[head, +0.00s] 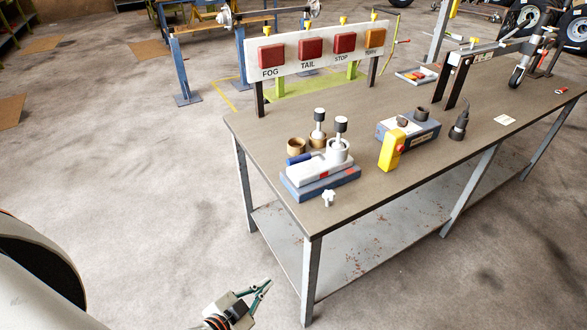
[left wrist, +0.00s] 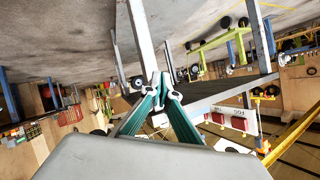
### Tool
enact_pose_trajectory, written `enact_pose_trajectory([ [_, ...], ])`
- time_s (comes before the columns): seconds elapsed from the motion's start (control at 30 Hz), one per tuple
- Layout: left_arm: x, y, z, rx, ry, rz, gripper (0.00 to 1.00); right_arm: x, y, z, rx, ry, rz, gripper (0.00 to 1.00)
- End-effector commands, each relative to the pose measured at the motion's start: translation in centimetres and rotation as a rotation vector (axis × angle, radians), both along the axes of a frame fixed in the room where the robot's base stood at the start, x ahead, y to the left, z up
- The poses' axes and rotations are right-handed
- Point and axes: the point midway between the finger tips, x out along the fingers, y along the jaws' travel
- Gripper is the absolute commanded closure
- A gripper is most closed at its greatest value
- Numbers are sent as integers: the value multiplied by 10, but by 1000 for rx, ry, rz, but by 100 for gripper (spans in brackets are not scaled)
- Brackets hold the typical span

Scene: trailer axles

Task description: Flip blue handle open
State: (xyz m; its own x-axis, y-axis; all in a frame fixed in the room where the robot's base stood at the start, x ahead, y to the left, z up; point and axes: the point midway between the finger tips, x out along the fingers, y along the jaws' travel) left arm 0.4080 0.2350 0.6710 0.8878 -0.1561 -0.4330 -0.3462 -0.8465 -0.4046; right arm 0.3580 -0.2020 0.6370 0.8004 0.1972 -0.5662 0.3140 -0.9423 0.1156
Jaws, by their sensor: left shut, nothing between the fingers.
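The blue handle (head: 298,159) sticks out to the left from a light grey device on a blue base (head: 322,185). The device sits near the front left corner of the workbench. My left gripper (head: 266,287) is below and in front of the bench, well apart from the handle, with its fingers shut and empty. The shut fingertips also show in the left wrist view (left wrist: 160,80), where I cannot make out the handle. My right gripper is in neither view.
The workbench top (head: 270,130) also carries a blue-grey box (head: 415,131) with a yellow part (head: 392,150), and a dark nozzle-like tool (head: 459,126). A panel of red and orange lamps (head: 325,47) stands along the back edge. The bench leg (head: 311,283) stands right of my left gripper. Open floor lies left.

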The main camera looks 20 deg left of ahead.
Motion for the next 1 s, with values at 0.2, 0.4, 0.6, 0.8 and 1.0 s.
enact_pose_trajectory([
  [0.2,84,50,62,560,-403,-173,100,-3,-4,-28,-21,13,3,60],
  [0.4,131,71,122,1130,-734,-306,100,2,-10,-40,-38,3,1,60],
  [0.6,156,78,158,1685,-998,-416,100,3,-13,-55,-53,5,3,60],
  [0.8,168,81,169,2068,-1155,-490,100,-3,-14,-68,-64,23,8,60],
  [1.0,171,82,173,2216,-1214,-518,100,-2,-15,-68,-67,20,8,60],
])
